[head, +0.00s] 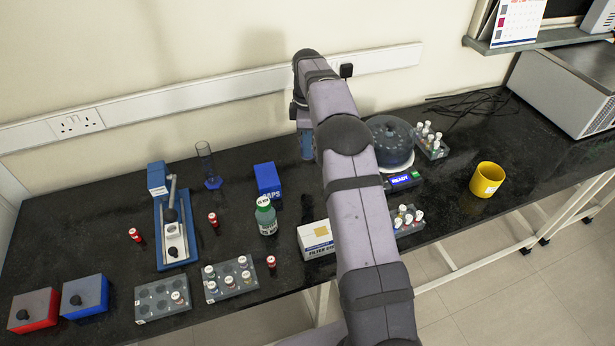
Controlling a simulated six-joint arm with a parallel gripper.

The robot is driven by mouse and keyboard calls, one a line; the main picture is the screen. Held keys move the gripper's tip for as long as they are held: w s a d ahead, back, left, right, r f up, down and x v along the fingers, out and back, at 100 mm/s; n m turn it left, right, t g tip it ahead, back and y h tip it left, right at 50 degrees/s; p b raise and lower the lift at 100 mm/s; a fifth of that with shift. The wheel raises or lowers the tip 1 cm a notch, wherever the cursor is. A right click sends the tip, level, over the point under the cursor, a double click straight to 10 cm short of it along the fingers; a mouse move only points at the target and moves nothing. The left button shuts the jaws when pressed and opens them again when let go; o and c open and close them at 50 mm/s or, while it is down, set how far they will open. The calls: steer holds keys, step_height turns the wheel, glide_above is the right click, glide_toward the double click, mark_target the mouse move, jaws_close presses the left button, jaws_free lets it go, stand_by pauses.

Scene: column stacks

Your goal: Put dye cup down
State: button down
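My gripper (306,146) hangs at the end of my arm, over the back middle of the black bench. A bluish shape shows at its tip, but my arm partly hides it. I cannot tell whether this shape is the fingers or a held cup. No cup labelled as the dye cup can be read. A yellow cup (485,181) with a white label stands upright on the right of the bench, well apart from my gripper.
A round dark device (390,142) and vial racks (230,279) stand around.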

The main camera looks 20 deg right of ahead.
steer(key=shift+f+p, duration=1.4)
steer(key=shift+f, duration=3.5)
steer(key=shift+f, duration=0.15)
steer(key=c, duration=2.4)
jaws_free()
steer(key=shift+f, duration=0.1)
steer(key=o, duration=0.4)
step_height(320, 180, up, 12)
steer(key=b, duration=0.3)
steer(key=shift+s, duration=0.1)
steer(key=shift+r, duration=0.2)
